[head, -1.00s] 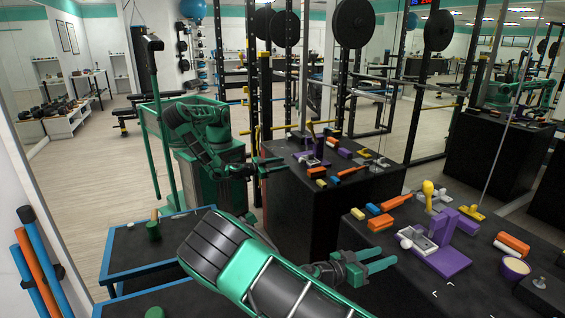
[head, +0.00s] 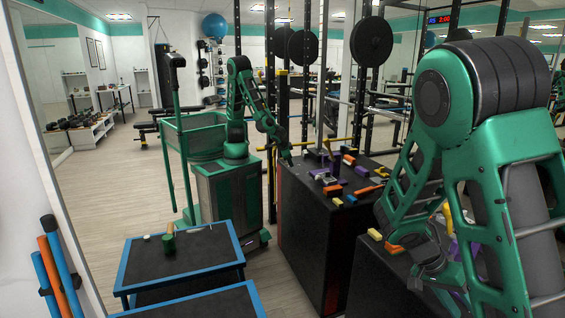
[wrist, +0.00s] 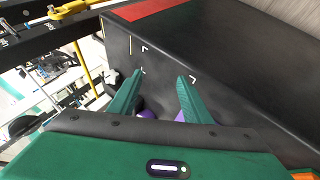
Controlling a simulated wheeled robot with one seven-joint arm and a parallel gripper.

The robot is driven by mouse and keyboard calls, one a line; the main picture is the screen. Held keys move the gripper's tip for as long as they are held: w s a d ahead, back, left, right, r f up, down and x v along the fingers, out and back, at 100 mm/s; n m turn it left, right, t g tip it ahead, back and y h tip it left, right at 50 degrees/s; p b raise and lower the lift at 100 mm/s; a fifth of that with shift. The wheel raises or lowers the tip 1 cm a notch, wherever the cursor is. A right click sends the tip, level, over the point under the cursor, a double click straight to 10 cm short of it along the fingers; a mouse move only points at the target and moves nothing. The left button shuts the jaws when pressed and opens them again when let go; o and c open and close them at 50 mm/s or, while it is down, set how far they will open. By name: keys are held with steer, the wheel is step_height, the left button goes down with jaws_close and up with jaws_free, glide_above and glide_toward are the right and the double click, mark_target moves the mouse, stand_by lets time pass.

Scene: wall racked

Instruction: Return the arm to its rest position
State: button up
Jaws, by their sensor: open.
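My gripper (wrist: 161,80) shows in the wrist view with its two green fingers apart and nothing between the tips. Beyond the fingers is the dark side of a black block (wrist: 230,75) with a red patch on it. Bits of something purple (wrist: 147,114) show behind the finger bases. In the head view my green arm is raised and bent on the right side. It hides much of the near black block (head: 365,285); my fingers cannot be made out clearly there.
A yellow block (head: 375,234) and an orange block (head: 393,248) lie on the near black block. A blue-framed table (head: 133,290) stands at left; blue and orange rollers (head: 55,268) hang on the left wall.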

steer(key=s+a+r+n+t+y, duration=0.1)
steer(key=s+a+r+n+y, duration=0.1)
steer(key=s+r, duration=0.4)
steer(key=s+a+r+n+t+y, duration=0.2)
steer(key=s+r+y, duration=0.3)
steer(key=s, duration=0.6)
steer(key=shift+s+r+n+t, duration=0.35)
steer(key=shift+r+n, duration=0.45)
steer(key=shift+r, duration=0.15)
steer(key=shift+a, duration=0.1)
steer(key=shift+w+f, duration=0.25)
steer(key=shift+w, duration=0.35)
